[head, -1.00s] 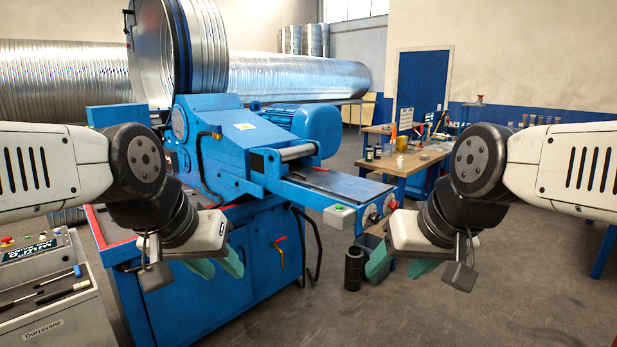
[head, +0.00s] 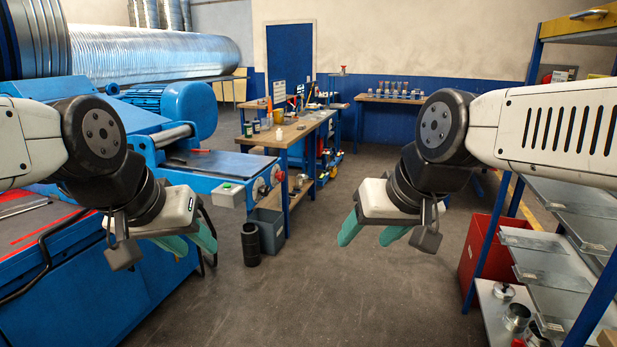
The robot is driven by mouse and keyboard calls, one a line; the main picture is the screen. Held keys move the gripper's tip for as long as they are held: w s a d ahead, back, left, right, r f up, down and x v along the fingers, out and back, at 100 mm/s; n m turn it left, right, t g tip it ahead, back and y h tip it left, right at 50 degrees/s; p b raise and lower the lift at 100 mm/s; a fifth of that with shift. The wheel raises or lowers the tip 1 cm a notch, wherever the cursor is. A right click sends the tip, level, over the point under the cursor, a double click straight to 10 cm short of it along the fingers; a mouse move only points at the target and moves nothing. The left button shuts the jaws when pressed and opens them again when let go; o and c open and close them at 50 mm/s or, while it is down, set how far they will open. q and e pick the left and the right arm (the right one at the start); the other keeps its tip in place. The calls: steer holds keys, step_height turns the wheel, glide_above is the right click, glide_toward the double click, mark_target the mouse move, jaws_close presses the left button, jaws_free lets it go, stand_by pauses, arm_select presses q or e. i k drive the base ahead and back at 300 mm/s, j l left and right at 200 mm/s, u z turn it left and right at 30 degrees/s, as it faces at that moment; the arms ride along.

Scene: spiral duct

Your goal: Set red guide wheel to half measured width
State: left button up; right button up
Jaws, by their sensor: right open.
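My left gripper (head: 190,241) is open and empty, in front of the machine and nearer to me than the wheels. My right gripper (head: 370,236) is open and empty over bare floor, right of the wheels. Neither gripper touches anything.
A grey bin (head: 270,232) and a black cylinder (head: 250,245) stand on the floor below the table end. A cluttered workbench (head: 300,128) is behind. A blue-framed shelf rack (head: 490,235) and red container stand at right. The middle floor is clear.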

mark_target(280, 176)
steer(key=u, duration=0.65)
steer(key=z, duration=0.65)
steer(key=i+j+u, duration=0.1)
steer(key=i+u, duration=0.25)
steer(key=i, duration=0.7)
